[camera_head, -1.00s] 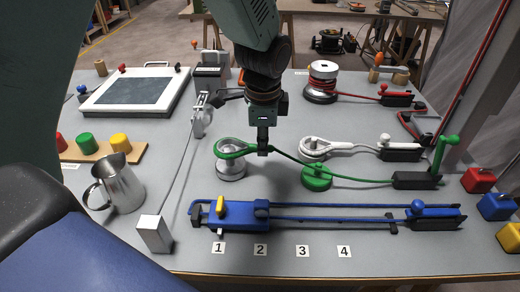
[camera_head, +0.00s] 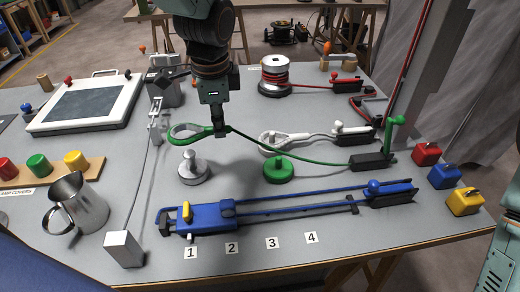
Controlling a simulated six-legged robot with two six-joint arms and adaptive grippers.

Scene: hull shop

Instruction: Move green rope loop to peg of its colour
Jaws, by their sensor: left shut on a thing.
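The green rope loop (camera_head: 184,133) hangs in the air, tilted, at the end of a green rope (camera_head: 300,157) that runs right to a black block (camera_head: 372,160). My left gripper (camera_head: 220,131) is shut on the loop's neck. The silver peg (camera_head: 193,168) stands bare on its round base, below and apart from the loop. My right gripper is out of view.
A white rope loop (camera_head: 280,141) lies behind the green peg. A blue rail device (camera_head: 210,217) crosses the front. A metal jug (camera_head: 76,206) and a thin rod on a white block (camera_head: 122,249) are on the left. A red rope spool (camera_head: 274,75) stands behind.

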